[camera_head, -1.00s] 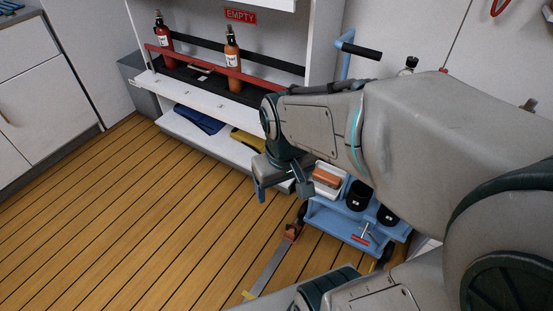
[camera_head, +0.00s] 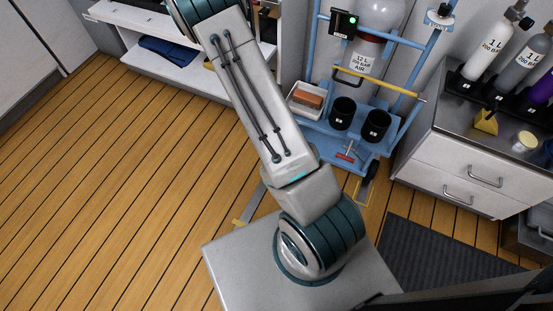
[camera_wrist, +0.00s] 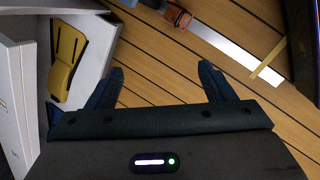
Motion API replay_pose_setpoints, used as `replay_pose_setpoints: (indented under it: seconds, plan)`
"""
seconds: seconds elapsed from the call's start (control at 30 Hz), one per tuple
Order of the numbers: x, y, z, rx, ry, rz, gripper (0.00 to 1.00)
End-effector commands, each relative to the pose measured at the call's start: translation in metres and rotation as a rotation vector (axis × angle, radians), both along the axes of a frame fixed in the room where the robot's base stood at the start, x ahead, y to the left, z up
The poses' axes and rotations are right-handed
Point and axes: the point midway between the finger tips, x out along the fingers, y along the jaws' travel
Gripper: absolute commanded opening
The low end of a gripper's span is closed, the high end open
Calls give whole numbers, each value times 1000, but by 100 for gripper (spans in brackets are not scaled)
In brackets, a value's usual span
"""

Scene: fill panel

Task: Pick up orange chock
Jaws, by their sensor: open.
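The orange chock (camera_wrist: 178,17) lies on the wooden floor in the wrist view, near the top edge and at the end of a flat metal strip (camera_wrist: 222,43). It is small and partly cut off or shaded there. In the head view my arm hides it; only part of the strip (camera_head: 250,207) shows beside the arm. My gripper (camera_wrist: 160,86) is open and empty, its two dark fingers spread over bare floor boards. The chock is beyond the fingertips, up and slightly right in the wrist view. My gripper is not visible in the head view now.
A white shelf unit (camera_wrist: 98,38) with a yellow item (camera_wrist: 66,62) stands close by the left finger. A blue cart (camera_head: 318,131) carries a white tray (camera_head: 294,105) with an orange-brown block (camera_head: 307,96) and black cups. Open floor (camera_head: 110,180) lies left.

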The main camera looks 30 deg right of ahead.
Motion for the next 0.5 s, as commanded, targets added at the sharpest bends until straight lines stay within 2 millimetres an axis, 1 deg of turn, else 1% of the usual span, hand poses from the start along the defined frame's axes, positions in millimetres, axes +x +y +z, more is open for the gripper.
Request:
replay_pose_setpoints:
  seconds: [0.03, 0.07, 0.1, 0.17, 0.2, 0.23, 0.27, 0.3, 0.37, 0.4, 0.5]
  plan:
    - [2, -3, -29, -27, 23, 70, 76]
    - [4, -6, -42, -42, 31, 112, 76]
    - [6, -8, -59, -61, 44, 171, 76]
    - [9, -13, -85, -89, 64, 258, 76]
    - [9, -15, -102, -107, 79, 320, 76]
    - [9, -17, -115, -120, 89, 365, 76]
    - [9, -19, -128, -133, 101, 411, 76]
    - [9, -22, -145, -149, 116, 475, 76]
    - [7, -25, -170, -172, 138, 567, 76]
    - [5, -27, -186, -185, 154, 625, 76]
    - [-1, -32, -219, -212, 186, 757, 76]
